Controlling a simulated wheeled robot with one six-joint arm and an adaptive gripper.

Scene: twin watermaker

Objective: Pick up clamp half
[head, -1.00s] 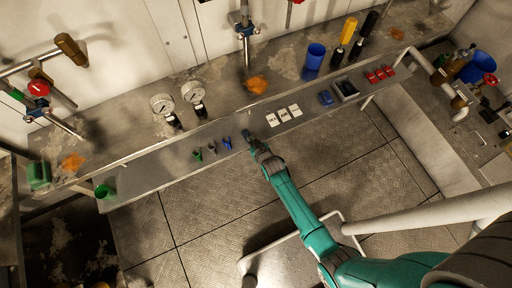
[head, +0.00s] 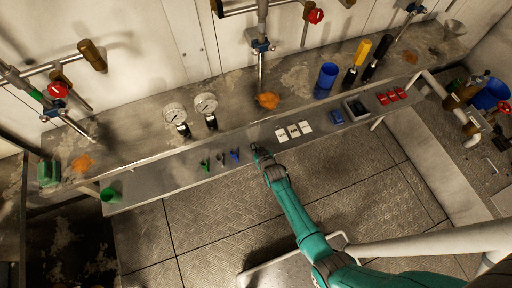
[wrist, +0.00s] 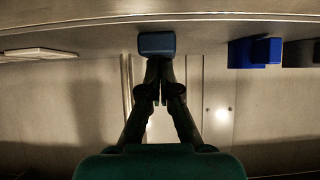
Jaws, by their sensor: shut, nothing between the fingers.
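My gripper (head: 256,150) is at the front edge of the long metal shelf, between a small blue part and the white cards. In the wrist view its fingers (wrist: 160,75) are closed together and empty. A small grey-blue block (wrist: 157,44) sits just beyond the fingertips; I cannot tell whether they touch it, or whether it is the clamp half. To the left on the shelf lie a blue part (head: 235,156), a grey part (head: 220,159) and a green part (head: 205,165). Blue shapes (wrist: 255,52) show at the right of the wrist view.
The metal shelf (head: 150,182) also holds white cards (head: 293,131), a blue part (head: 337,117), a dark tray (head: 355,109), red parts (head: 392,96) and a green cup (head: 110,195). Gauges (head: 206,104) and a blue cup (head: 326,80) stand behind. White pipes (head: 430,242) cross near my arm.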

